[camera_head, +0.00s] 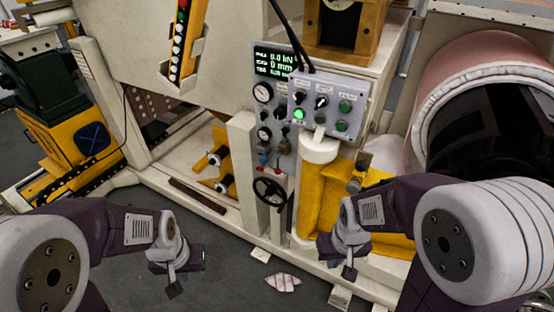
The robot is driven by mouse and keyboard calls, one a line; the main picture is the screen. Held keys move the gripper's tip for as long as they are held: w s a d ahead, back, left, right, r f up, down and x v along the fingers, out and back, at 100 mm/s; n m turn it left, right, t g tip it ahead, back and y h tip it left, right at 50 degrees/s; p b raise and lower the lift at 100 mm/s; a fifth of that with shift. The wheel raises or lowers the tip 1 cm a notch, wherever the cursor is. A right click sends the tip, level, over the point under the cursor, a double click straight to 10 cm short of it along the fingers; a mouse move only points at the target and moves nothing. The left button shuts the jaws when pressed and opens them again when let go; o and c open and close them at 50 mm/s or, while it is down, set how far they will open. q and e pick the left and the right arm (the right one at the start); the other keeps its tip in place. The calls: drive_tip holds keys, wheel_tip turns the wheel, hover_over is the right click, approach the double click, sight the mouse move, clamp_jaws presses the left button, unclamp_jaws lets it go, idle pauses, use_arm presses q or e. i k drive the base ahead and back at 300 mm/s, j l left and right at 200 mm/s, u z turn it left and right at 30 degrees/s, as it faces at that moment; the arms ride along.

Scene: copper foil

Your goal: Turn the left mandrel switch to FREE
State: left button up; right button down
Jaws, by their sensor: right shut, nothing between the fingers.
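A light grey control box (346,93) stands on a short post in the middle of the head view. It carries two dark rotary switches on its left half; the left one (299,97) sits above a lit green button (299,115). The labels are too small to read, so I cannot tell the switch position. My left gripper (174,285) hangs low at the left, well away from the box; its finger gap is not clear. My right gripper (349,270) is shut and empty, below the box and apart from it.
Left of the box is a gauge panel (262,110) with a lit display. A black handwheel (270,192) and a yellow post (318,190) stand below. A large copper-coloured roll (480,65) is at the right. A crumpled striped piece (283,282) lies on the floor.

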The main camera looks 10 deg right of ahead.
sight(284, 130)
drive_tip(key=i+j, duration=0.1)
drive_tip(key=j, duration=0.3)
drive_tip(key=i+j, duration=0.1)
drive_tip(key=j, duration=0.3)
drive_tip(key=i+j, duration=0.1)
drive_tip(key=j, duration=0.3)
drive_tip(key=i+j+z, duration=0.1)
drive_tip(key=j, duration=0.25)
